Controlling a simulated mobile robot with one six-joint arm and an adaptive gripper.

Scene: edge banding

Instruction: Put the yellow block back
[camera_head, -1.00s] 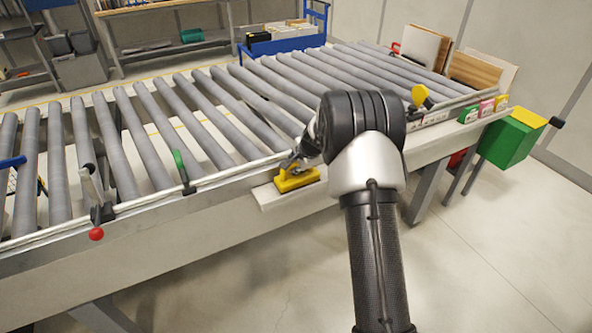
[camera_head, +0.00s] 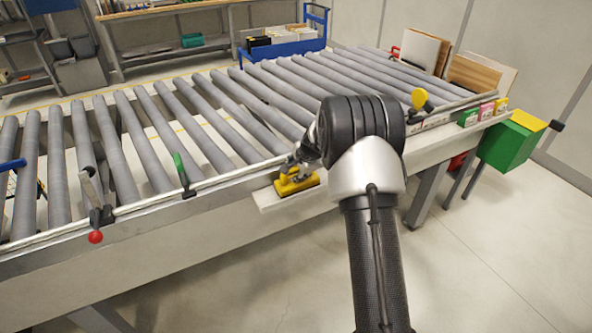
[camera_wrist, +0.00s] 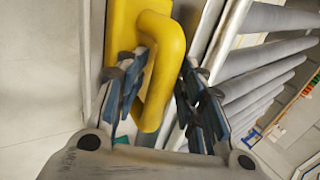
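The yellow block (camera_head: 299,186) has a loop-shaped handle (camera_wrist: 167,65) and sits on a small pale ledge (camera_head: 268,199) on the near side of the roller conveyor. My gripper (camera_head: 293,170) is at the block, partly hidden by my arm in the head view. In the wrist view my gripper (camera_wrist: 162,98) has its two blue-grey fingers apart, one on each side of the handle. The left finger overlaps the handle's left edge; I cannot tell if it touches. A narrow gap shows between the handle and the right finger.
The roller conveyor (camera_head: 160,130) runs behind the ledge. A green lever (camera_head: 181,170), a red-knobbed clamp (camera_head: 95,237) and a yellow knob (camera_head: 419,97) stand along its near edge. Small coloured boxes (camera_head: 486,109) and a green bin (camera_head: 508,145) are at the right.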

